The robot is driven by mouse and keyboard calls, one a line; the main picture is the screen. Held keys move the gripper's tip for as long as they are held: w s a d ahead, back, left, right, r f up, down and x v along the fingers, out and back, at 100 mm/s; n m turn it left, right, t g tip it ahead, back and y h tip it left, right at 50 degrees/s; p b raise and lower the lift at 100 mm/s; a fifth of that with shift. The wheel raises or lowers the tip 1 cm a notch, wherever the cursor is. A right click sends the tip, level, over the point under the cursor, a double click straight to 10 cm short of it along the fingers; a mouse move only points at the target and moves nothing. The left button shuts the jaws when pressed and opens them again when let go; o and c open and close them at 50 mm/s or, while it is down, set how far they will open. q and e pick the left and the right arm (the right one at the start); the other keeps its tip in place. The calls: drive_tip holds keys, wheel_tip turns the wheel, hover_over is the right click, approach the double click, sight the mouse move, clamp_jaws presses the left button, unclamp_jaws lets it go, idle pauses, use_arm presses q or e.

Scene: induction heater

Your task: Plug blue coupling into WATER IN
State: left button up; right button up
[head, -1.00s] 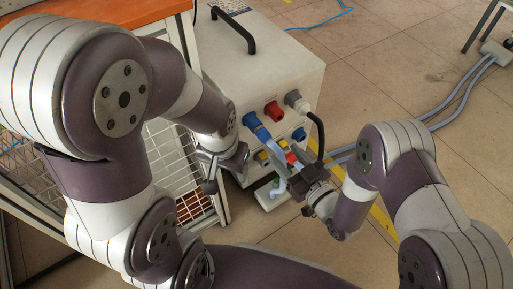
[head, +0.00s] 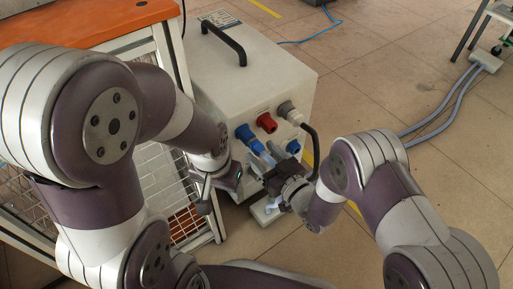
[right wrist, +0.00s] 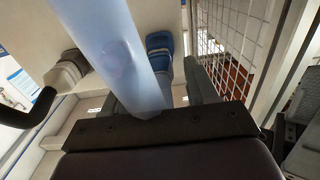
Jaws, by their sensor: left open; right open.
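The white heater box (head: 255,85) stands on the floor, with coloured connectors on its front. A blue connector (head: 245,134) is on its upper left, and a pale blue hose (head: 267,156) runs near it toward my right gripper. My right gripper (head: 264,166) is close to the lower front of the box. In the right wrist view the translucent blue hose (right wrist: 128,55) passes between its open fingers, and a blue connector (right wrist: 160,42) is partly hidden behind the hose. My left gripper (head: 230,178) is open beside the box's left corner. I cannot read any WATER IN label.
A smaller blue connector (head: 293,146) is lower. An orange-topped bench (head: 90,30) with a wire cage stands left.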

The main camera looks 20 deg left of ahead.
sight(263, 154)
use_arm(q)
drive_tip(key=shift+f, duration=0.2)
use_arm(e)
drive_tip(key=shift+x, duration=1.15)
use_arm(q)
drive_tip(key=shift+r, duration=0.15)
use_arm(e)
clamp_jaws()
use_arm(q)
drive_tip(key=shift+r+p, duration=0.95)
drive_tip(key=shift+p, duration=0.05)
use_arm(e)
drive_tip(key=shift+v, duration=3.05)
